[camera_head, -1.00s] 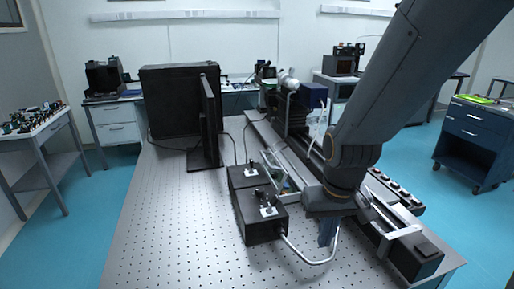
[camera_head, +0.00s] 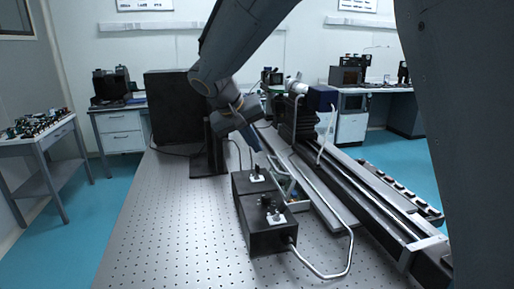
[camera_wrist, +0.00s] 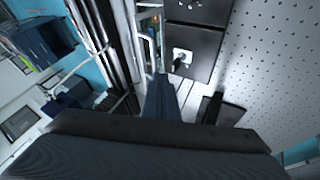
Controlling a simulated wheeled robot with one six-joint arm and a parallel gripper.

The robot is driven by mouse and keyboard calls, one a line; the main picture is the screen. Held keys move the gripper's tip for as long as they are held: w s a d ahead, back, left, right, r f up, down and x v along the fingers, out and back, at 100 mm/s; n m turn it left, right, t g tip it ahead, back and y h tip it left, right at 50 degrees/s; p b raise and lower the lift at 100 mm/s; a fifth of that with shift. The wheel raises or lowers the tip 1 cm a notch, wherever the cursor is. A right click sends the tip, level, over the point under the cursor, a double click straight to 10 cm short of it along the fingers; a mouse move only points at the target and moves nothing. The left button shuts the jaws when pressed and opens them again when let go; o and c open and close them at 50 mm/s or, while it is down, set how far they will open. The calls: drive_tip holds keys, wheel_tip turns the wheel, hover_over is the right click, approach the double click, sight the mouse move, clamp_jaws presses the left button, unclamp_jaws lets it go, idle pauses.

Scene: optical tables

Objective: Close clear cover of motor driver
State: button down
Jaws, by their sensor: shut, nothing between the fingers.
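The motor driver (camera_head: 291,187) looks to be the small open-looking case with a green board, between the black boxes and the long rail. It is small in the head view, and I cannot make out the angle of its clear cover. In the wrist view part of a pale frame (camera_wrist: 149,38) shows at the upper middle, left of a black box.
Two black boxes (camera_head: 268,238) with small switches stand left of the driver. A grey cable (camera_head: 335,274) loops from the near box towards the right. A long rail stage (camera_head: 365,205) runs along the right. The perforated table (camera_head: 175,230) is clear at left.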

drive_tip(key=p, duration=0.2)
hover_over(264, 180)
wheel_tip(264, 180, down, 6)
drive_tip(key=shift+f, duration=0.25)
